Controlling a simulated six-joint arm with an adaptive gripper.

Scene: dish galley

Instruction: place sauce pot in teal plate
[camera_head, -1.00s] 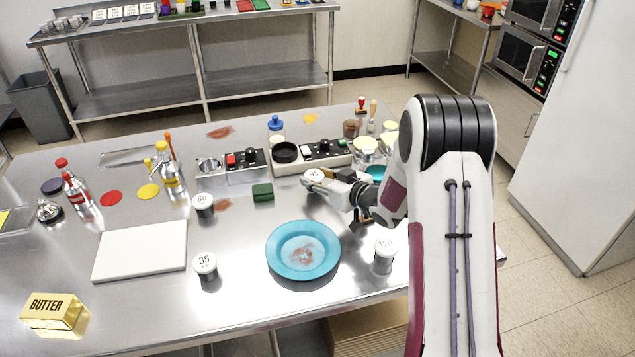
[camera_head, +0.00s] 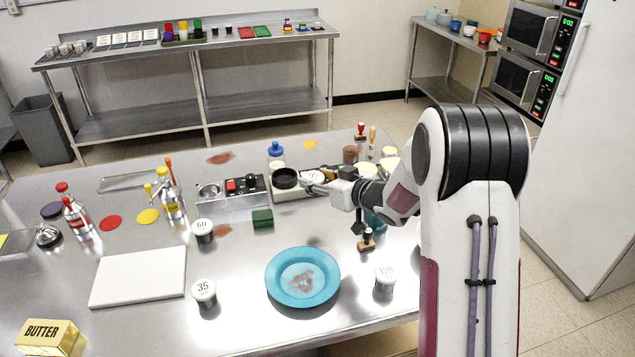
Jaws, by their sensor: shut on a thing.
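My gripper (camera_head: 318,188) is shut on a small pot with a white lid marked 95 (camera_head: 313,176). The pot is upright and appears raised above the table, in front of the grey control box; my fingers hide its lower part. No other thing is clearly marked as a sauce pot. The teal plate (camera_head: 275,287) lies flat on the table, nearer than my gripper and slightly to its left. It has a reddish-brown patch in its middle and nothing stands on it.
Similar white-lidded pots marked 60 (camera_head: 203,230), 35 (camera_head: 204,292) and 120 (camera_head: 385,278) stand around the plate. A white board (camera_head: 138,276) is at left.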

